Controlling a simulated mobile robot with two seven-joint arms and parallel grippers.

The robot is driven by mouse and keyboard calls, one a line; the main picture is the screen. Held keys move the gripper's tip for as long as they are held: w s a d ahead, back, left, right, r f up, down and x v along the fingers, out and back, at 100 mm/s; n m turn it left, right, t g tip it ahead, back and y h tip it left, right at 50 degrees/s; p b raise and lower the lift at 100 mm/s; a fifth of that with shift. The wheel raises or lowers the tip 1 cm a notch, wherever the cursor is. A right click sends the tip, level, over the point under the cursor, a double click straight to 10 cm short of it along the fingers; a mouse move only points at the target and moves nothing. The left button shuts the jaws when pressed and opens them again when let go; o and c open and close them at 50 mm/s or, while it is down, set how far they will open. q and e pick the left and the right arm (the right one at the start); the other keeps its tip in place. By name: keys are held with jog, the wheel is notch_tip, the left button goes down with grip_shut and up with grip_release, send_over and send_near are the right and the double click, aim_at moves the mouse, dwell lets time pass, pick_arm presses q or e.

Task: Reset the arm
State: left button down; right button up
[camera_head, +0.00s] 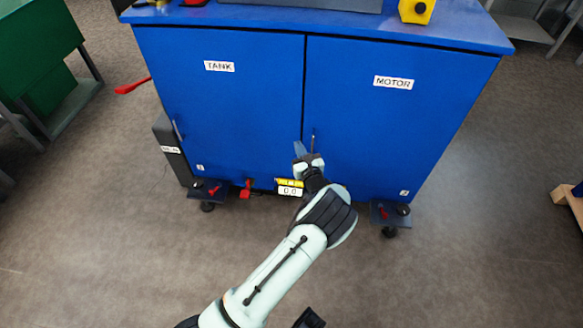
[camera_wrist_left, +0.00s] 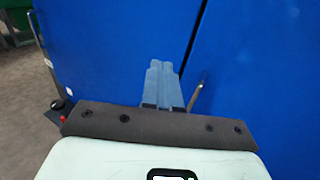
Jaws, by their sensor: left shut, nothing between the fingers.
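My left arm reaches up from the bottom of the head view to the front of a blue cabinet (camera_head: 240,110). My left gripper (camera_head: 299,148) is shut and empty near the seam between the cabinet's two doors. In the left wrist view its two fingers (camera_wrist_left: 162,80) lie together against the blue background, beside the dark door seam. A thin metal door handle (camera_wrist_left: 196,95) stands just to the right of the fingers. I cannot tell whether the fingers touch the door.
The doors carry a TANK label (camera_head: 219,66) and a MOTOR label (camera_head: 393,82). The cabinet stands on feet with red levers (camera_head: 246,188). A green bench (camera_head: 40,45) is at the upper left and a wooden pallet (camera_head: 570,203) at the right.

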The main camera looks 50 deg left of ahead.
pick_arm(q)
jog(key=s+d+p, duration=0.1)
jog(key=s+d, duration=0.4)
jog(key=shift+s+p, duration=0.3)
pick_arm(e)
jog(key=shift+s+a+r+g+y, duration=0.15)
jog(key=shift+s+a+r+g, duration=0.1)
jog(key=shift+s+a+r, duration=0.25)
jog(key=shift+s+a+r+g+y, duration=0.15)
jog(key=shift+s+a+r+g, duration=0.15)
jog(key=shift+s+r, duration=0.4)
pick_arm(q)
jog(key=shift+f, duration=0.1)
